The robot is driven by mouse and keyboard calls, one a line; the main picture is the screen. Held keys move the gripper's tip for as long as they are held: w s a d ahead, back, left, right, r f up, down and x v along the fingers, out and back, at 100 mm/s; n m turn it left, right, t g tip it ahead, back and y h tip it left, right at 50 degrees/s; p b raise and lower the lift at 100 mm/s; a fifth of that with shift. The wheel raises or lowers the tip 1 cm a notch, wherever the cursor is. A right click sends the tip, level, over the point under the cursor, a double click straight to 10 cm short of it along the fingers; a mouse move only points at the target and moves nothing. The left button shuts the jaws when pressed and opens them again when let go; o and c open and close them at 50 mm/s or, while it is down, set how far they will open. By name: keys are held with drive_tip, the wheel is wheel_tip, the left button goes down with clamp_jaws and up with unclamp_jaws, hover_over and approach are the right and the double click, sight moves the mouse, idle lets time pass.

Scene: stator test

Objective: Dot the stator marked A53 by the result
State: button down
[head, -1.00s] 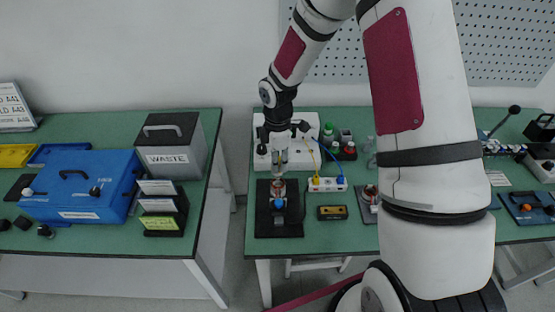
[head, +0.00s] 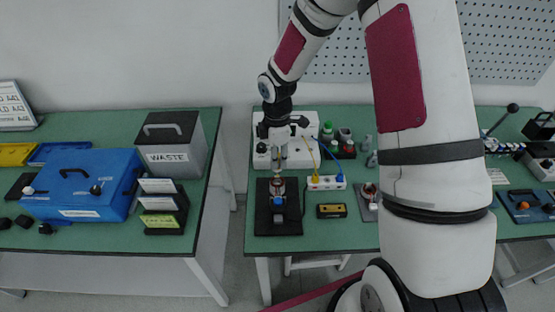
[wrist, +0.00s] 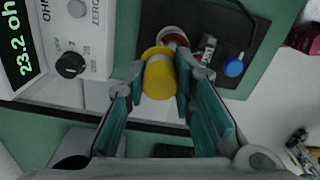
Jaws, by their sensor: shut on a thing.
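My gripper (head: 278,172) is shut on a yellow flanged cylinder (wrist: 158,78), seen between the fingers in the wrist view. It is over a black test fixture (head: 292,225) on the right-hand table. A copper and white ring-shaped part, probably a stator (wrist: 172,36), sits on the fixture just beyond the yellow cylinder; I cannot tell whether they touch. No A53 mark is readable. The fixture has a blue knob (wrist: 233,67). The white ohmmeter (head: 304,154) stands behind it; its display (wrist: 20,60) reads 23.2 ohm in the wrist view.
A white box with yellow and blue leads (head: 327,183) and a yellow-black box (head: 331,211) are right of the fixture. Bottles (head: 328,132) stand behind. A waste bin (head: 170,157) and blue case (head: 80,190) occupy the left table. A gap separates the tables.

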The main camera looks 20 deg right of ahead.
drive_tip(key=shift+r+p, duration=0.6)
drive_tip(key=shift+r, duration=1.55)
drive_tip(key=shift+d, duration=0.1)
